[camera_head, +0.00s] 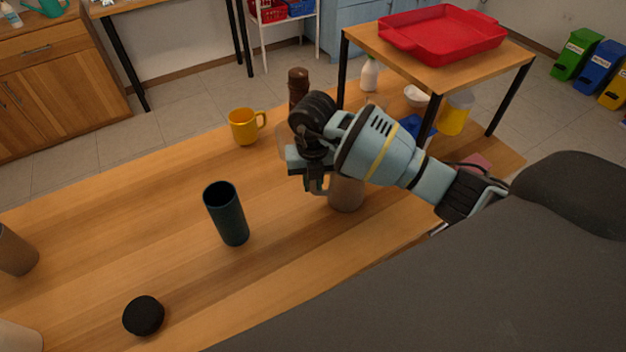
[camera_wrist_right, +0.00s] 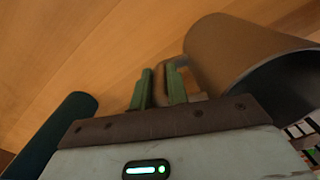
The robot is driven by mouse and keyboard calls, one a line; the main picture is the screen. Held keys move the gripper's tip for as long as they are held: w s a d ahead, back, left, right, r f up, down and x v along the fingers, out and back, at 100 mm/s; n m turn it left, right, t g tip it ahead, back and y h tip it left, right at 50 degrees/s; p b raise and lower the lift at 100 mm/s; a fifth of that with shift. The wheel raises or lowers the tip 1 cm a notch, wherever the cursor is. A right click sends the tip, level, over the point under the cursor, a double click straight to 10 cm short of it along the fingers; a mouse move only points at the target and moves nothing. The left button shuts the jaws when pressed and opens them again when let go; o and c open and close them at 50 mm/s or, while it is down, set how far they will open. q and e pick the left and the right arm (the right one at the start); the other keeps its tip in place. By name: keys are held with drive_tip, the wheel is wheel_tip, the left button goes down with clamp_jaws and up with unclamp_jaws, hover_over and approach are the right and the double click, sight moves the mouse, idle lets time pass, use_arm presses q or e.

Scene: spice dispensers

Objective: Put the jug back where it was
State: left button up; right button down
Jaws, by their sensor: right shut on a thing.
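The jug (camera_head: 346,194) is a grey-brown cylinder on the right part of the wooden table, partly hidden by my right arm in the head view. In the right wrist view the jug (camera_wrist_right: 232,55) lies to the right, with its dark open mouth toward the lower right. My right gripper (camera_head: 318,188) is on the jug's left side. In the right wrist view its green fingers (camera_wrist_right: 161,84) are shut on the jug's handle. I cannot tell whether the jug's base touches the table. My left gripper is not in view.
A dark teal cup (camera_head: 229,220) stands left of the jug, and a black round lid (camera_head: 143,316) lies nearer. A yellow mug (camera_head: 244,127) and brown mill (camera_head: 298,84) are behind. A raised shelf (camera_head: 440,75) bears a red tray (camera_head: 443,38). The table's middle left is clear.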

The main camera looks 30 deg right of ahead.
drive_tip(key=shift+f, duration=0.1)
drive_tip(key=c, duration=1.4)
unclamp_jaws()
drive_tip(key=shift+o, duration=0.2)
wheel_tip(320, 180, up, 12)
drive_tip(key=shift+r+p, duration=0.15)
drive_tip(key=shift+p, duration=0.3)
